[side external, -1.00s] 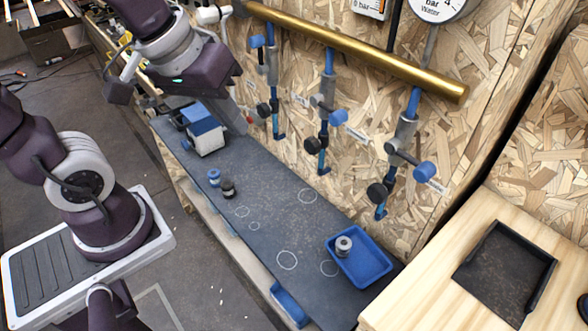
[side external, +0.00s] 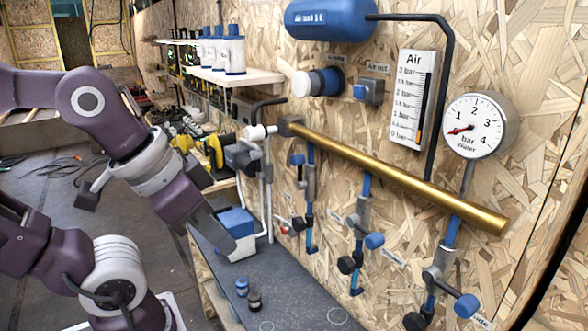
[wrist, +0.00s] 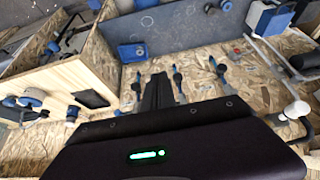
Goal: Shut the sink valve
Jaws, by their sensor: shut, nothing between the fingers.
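Three blue-stemmed valves hang from the brass pipe (side external: 400,178) on the chipboard wall: a left valve (side external: 310,185), a middle valve (side external: 364,212) and a right valve (side external: 447,240). Each has a blue handle and a black knob. Their small labels are too blurred or cut off to tell which is the sink valve. My gripper (side external: 222,238) is left of the valves, near the blue and white box, apart from the pipe. In the wrist view my gripper (wrist: 158,90) is shut and empty, with the valves in the background, including a middle one (wrist: 178,82).
The blue and white box (side external: 238,228) stands on the dark bench, with small blue and black cylinders (side external: 254,300) in front. A water gauge (side external: 475,124), air scale (side external: 413,100) and blue air tank (side external: 330,18) are on the wall. A blue tray (wrist: 131,52) shows in the wrist view.

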